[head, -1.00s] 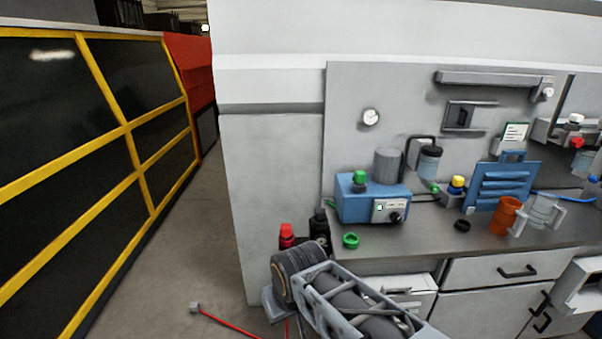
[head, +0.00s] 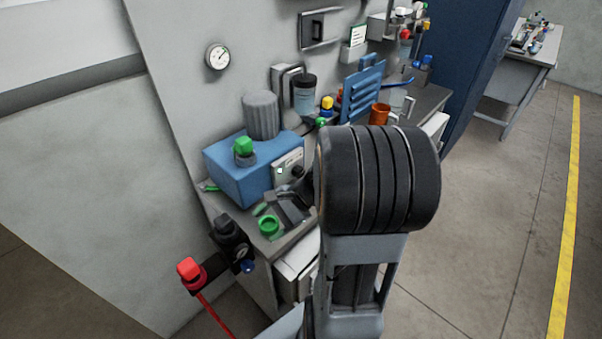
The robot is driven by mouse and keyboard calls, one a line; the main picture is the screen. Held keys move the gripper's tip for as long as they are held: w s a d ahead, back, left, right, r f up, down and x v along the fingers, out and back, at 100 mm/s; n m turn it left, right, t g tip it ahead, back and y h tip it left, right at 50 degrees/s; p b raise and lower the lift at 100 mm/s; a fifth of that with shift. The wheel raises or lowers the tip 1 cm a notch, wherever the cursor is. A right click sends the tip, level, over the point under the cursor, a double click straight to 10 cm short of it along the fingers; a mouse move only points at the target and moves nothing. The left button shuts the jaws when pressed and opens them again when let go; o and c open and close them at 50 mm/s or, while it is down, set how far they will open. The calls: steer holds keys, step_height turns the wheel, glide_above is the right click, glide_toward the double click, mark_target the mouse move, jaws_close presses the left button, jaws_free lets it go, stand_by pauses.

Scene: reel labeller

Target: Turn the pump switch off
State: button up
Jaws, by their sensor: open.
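The blue pump box (head: 226,172) stands on the grey bench against the wall, with a grey cylinder (head: 261,115) and a green cap (head: 243,146) on top. Its pale front panel (head: 287,165) carries a small light switch-like part (head: 280,171) and a black knob (head: 297,172). The switch position is too small to tell. My gripper (head: 284,196) is open, just in front of and below the panel. The dark round wrist of my arm hides part of it. I cannot tell whether a finger touches the panel.
A green ring (head: 269,225) lies near the bench's front edge. A black fitting (head: 230,235) and a red-capped one (head: 189,269) are at the bench's left end. An orange cup (head: 380,115) and a blue slotted rack (head: 362,95) stand farther along. A gauge (head: 217,56) is on the wall.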

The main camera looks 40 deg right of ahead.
steer(key=w+d+f+m+t+y, duration=0.1)
steer(key=w+d+f+m+t, duration=0.15)
steer(key=d+m+t, duration=0.55)
steer(key=m+t+h, duration=0.7)
steer(key=m+h, duration=0.1)
steer(key=m, duration=0.5)
glide_toward(301, 174)
steer(key=w, duration=0.3)
steer(key=w+a+p, duration=0.1)
steer(key=w, duration=0.2)
steer(key=w+p, duration=0.1)
steer(key=w, duration=0.2)
steer(key=shift+w+a+r, duration=0.15)
steer(key=shift+w+a, duration=0.05)
steer(key=shift+w, duration=0.2)
steer(key=shift+c, duration=0.3)
steer(key=c, duration=0.9)
steer(key=shift+o, duration=0.2)
